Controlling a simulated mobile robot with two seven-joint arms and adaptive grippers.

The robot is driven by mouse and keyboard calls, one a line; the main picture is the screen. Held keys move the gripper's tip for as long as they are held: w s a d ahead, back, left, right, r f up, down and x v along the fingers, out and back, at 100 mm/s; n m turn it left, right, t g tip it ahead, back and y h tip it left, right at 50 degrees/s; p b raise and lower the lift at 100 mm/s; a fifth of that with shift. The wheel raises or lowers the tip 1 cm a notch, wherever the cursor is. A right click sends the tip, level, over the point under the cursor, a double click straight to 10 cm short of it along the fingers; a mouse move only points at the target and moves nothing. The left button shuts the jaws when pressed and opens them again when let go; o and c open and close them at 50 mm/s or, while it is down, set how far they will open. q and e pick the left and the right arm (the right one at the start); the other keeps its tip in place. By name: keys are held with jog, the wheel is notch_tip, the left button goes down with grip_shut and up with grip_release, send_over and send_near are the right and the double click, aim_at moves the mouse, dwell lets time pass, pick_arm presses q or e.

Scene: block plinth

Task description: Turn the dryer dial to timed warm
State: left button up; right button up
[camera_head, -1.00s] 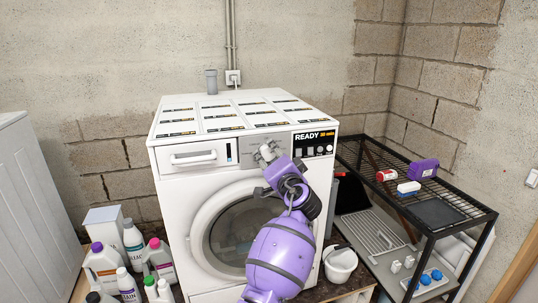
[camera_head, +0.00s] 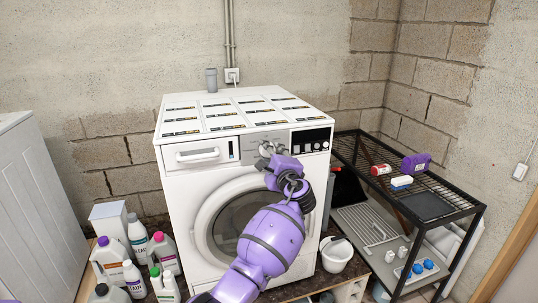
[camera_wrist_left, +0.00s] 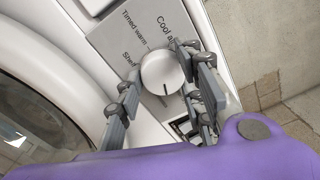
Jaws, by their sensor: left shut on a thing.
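The white dryer (camera_head: 200,182) stands against the wall with its round door closed. Its dial (camera_wrist_left: 162,72) is a round pale knob on a grey label plate (camera_wrist_left: 118,40). In the left wrist view the plate reads "Timed warm", "Cool a…" and "Shelf…", partly cut off by the fingers. A small dark mark shows near the dial's lower edge. My left gripper (camera_wrist_left: 160,68) is shut on the dial, with fingers on either side of it. My right gripper is not in view.
A black display panel (camera_head: 311,140) is right of the dial. A black wire rack (camera_head: 432,185) with a purple box (camera_head: 416,164) stands at right. Several detergent bottles (camera_head: 138,240) stand at lower left. A white tub (camera_head: 337,256) is right of the dryer door.

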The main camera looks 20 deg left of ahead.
pick_arm(q)
jog(key=m, duration=0.2)
jog(key=f+m, duration=0.1)
jog(key=m, duration=0.1)
jog(key=shift+s+a+f+m, duration=0.1)
jog(key=shift+s+f+m, duration=0.05)
jog(key=shift+m, duration=0.15)
jog(key=m, duration=0.3)
jog(key=shift+a+m, duration=0.1)
jog(key=shift+m, duration=0.3)
jog(key=m, duration=0.3)
jog(key=shift+m, duration=0.3)
jog(key=m, duration=0.4)
jog(key=shift+a+r, duration=0.1)
jog(key=shift+r, duration=0.2)
jog(key=m, duration=0.4)
jog(key=shift+r, duration=0.15)
jog(key=shift+d+r+m, duration=0.1)
jog(key=shift+r+m, duration=0.15)
jog(key=shift+m, duration=1.7)
jog(key=shift+d+r+m, duration=0.1)
jog(key=shift+r+m, duration=0.1)
jog(key=shift+m, duration=1.7)
jog(key=shift+r+m, duration=0.25)
jog(key=shift+m, duration=1.7)
jog(key=shift+w+r, duration=0.1)
jog(key=shift+w, duration=0.1)
